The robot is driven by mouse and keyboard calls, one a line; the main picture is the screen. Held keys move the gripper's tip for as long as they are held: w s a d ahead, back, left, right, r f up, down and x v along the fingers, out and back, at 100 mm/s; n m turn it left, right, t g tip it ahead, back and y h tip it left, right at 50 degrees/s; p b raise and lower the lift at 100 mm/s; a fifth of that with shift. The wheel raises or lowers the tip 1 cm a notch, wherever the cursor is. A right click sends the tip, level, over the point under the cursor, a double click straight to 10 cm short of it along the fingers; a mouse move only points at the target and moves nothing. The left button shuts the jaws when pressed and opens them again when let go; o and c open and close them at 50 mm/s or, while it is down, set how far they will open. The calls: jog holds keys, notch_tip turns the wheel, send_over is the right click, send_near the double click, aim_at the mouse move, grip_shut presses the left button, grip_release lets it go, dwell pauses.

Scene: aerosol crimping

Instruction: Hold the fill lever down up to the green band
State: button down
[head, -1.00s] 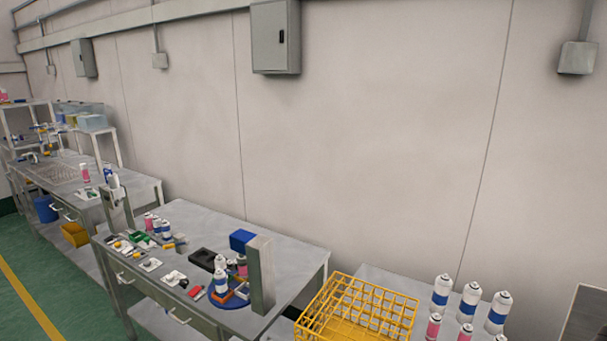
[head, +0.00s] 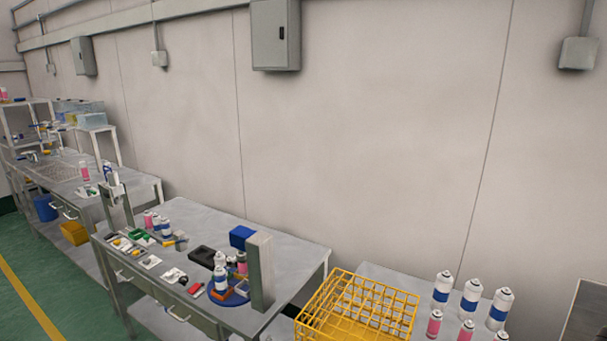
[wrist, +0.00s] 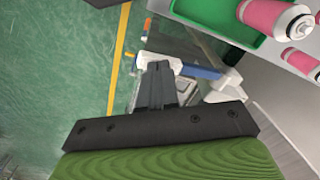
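In the wrist view my gripper (wrist: 157,84) points away from the camera, with its two dark fingers close together and nothing visible between them. A white piece with a blue section (wrist: 200,72) lies just beyond and beside the fingertips; it may be the fill lever, but I cannot be sure. Whether the fingers touch it I cannot tell. I cannot make out a green band on it. My gripper does not show in the head view, and I cannot pick out the fill lever there with certainty.
Pink cans (wrist: 275,17) and a green tray (wrist: 222,32) are at the wrist view's upper right. In the head view, a yellow wire crate (head: 357,306) stands by several cans at right. A cluttered bench (head: 205,218) with an upright grey post (head: 261,270) is left of it.

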jog(key=shift+w+f+b, duration=0.1)
jog(key=shift+f+b, duration=2.15)
jog(key=shift+f, duration=0.65)
dwell(5.1)
